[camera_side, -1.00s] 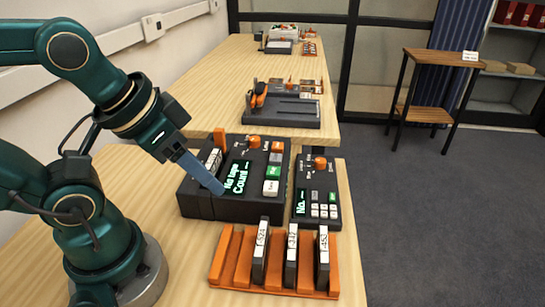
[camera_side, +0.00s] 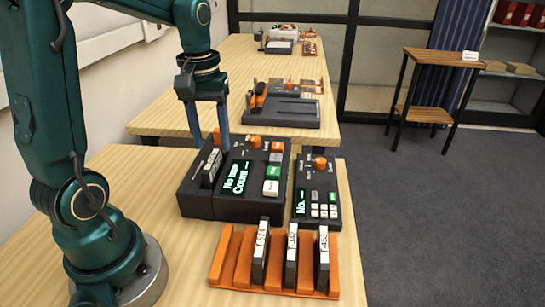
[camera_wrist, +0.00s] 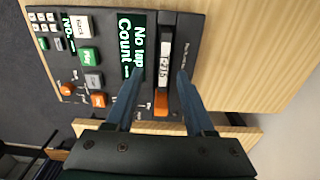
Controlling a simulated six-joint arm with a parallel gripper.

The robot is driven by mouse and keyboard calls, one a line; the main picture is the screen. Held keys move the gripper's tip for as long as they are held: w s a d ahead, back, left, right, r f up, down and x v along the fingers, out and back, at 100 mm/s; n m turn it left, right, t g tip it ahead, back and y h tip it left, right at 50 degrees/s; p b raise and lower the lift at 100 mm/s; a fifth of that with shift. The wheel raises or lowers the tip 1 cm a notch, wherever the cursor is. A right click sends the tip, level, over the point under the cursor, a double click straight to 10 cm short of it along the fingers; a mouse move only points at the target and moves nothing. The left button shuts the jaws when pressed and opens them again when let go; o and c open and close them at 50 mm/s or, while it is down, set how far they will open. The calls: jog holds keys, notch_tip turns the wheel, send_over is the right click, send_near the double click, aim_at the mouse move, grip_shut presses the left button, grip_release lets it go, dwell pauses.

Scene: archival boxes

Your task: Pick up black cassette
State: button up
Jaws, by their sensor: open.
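A black cassette with a white label reading T-215 (camera_wrist: 165,50) stands in the slot of the dark deck (camera_wrist: 181,18). In the side view this cassette (camera_side: 210,168) shows at the deck's left part. My gripper (camera_side: 208,146) points down over the deck's left rear, open and empty. In the wrist view its fingers (camera_wrist: 161,74) lie on either side of the cassette's line, apparently above it; contact cannot be told. More black cassettes with white labels, T-524 (camera_side: 261,252), one partly legible (camera_side: 291,255) and T-453 (camera_side: 321,258), stand in the orange rack (camera_side: 231,262).
A smaller dark keypad unit (camera_side: 301,221) stands right of the deck. An orange lever (camera_wrist: 161,100) rises at the end of the cassette slot. A dark tray device (camera_side: 284,112) sits on the table behind. Bare wood (camera_side: 150,190) lies left of the deck.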

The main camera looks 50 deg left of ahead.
aim_at(212, 159)
jog(key=shift+s+a+f, duration=0.2)
jog(key=shift+a+f, duration=0.1)
jog(key=shift+f, duration=2.55)
grip_shut()
